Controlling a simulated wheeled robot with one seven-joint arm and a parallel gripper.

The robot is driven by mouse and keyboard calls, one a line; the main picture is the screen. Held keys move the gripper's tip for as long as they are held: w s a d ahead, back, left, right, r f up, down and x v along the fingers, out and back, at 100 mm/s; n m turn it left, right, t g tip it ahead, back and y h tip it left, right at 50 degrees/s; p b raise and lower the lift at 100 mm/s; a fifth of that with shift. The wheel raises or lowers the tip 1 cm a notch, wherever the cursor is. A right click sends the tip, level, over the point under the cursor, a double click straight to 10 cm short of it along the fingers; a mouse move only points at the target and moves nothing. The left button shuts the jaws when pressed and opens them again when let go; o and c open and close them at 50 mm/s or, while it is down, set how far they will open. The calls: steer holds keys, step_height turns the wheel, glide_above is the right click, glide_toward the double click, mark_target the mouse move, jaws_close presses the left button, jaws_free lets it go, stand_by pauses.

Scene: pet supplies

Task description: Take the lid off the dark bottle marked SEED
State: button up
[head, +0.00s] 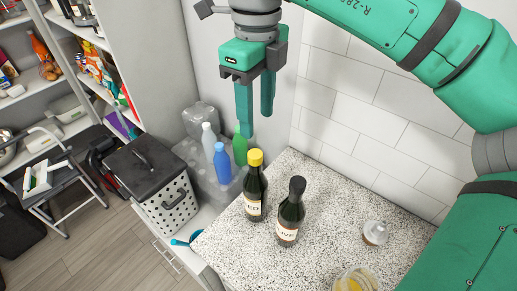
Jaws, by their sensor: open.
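A dark bottle (255,197) with a yellow lid (255,158) stands upright on the speckled counter (335,190). Its pale label shows letters ending in "ED"; the rest is turned out of sight. A second dark bottle (290,219) with a black lid stands to its right, a small gap apart, its label reading like "IVE". My gripper (256,124) points down with its two green fingers apart and empty. In the picture its fingertips are just above the yellow lid, not touching it as far as I can tell.
A small clear jar (374,232) and a bowl with yellow contents (356,281) stand on the counter's right part. White tiles (355,100) rise behind. Left of the counter are blue (222,163) and green (240,146) bottles and a lidded perforated bin (165,210).

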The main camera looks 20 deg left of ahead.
glide_above(255, 154)
steer(key=f, duration=0.4)
steer(key=shift+w+d+f, duration=0.2)
steer(key=shift+w+d, duration=0.05)
steer(key=shift+w, duration=0.05)
steer(key=shift+s+a+f, duration=0.1)
steer(key=shift+a+f, duration=0.05)
steer(key=shift+a, duration=0.05)
steer(key=f, duration=0.5)
steer(key=shift+s+d, duration=0.15)
steer(key=shift+s, duration=0.1)
steer(key=shift+r, duration=0.1)
steer(key=c, duration=1.1)
